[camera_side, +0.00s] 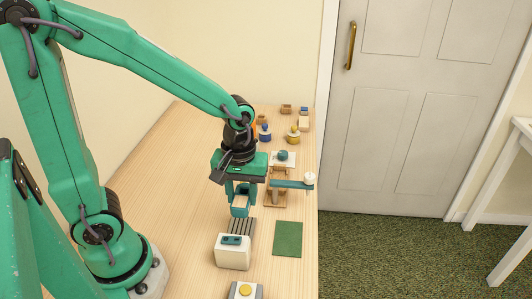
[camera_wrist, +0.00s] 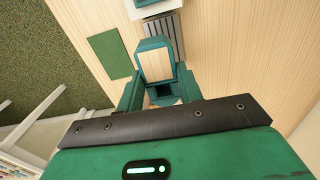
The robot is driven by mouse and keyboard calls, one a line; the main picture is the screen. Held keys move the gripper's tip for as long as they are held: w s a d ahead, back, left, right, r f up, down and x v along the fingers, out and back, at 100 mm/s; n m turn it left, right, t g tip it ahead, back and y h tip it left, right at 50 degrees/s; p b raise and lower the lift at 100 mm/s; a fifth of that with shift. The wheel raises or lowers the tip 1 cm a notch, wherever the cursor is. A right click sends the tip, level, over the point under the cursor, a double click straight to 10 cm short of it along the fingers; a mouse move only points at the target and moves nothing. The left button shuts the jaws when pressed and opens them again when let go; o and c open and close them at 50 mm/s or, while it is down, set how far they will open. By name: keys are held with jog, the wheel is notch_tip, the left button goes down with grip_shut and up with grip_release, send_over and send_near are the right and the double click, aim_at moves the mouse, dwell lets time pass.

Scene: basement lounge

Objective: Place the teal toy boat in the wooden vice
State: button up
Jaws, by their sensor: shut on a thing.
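My gripper (camera_side: 241,192) points down over the table, shut on the teal toy boat (camera_side: 240,209). In the wrist view the boat (camera_wrist: 154,63) shows teal edges and a pale wood-coloured panel between the two teal fingers (camera_wrist: 159,92). It appears held above the table, close to a grey slatted piece. A brown wooden frame (camera_side: 277,197), which looks like the wooden vice, stands just right of my gripper in the side view. A teal bar with a pale knob (camera_side: 309,177) crosses its upper part. Its opening is partly hidden, and it cannot be made out in the wrist view.
The grey slatted piece (camera_side: 241,228) adjoins a white box (camera_side: 232,253) in front. A green mat (camera_side: 288,239) lies flat to the right. A box with a yellow button (camera_side: 244,291) is nearest. A teal item (camera_side: 282,155) on a white square and several small objects stand behind.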

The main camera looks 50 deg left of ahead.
jog(key=w+a, duration=0.5)
jog(key=w, duration=0.5)
jog(key=w+a, duration=0.5)
jog(key=w, duration=0.4)
jog(key=shift+w+f, duration=0.15)
jog(key=shift+f, duration=3.1)
jog(key=shift+f, duration=0.1)
jog(key=shift+f, duration=1.75)
jog(key=shift+f, duration=0.15)
jog(key=o, duration=1)
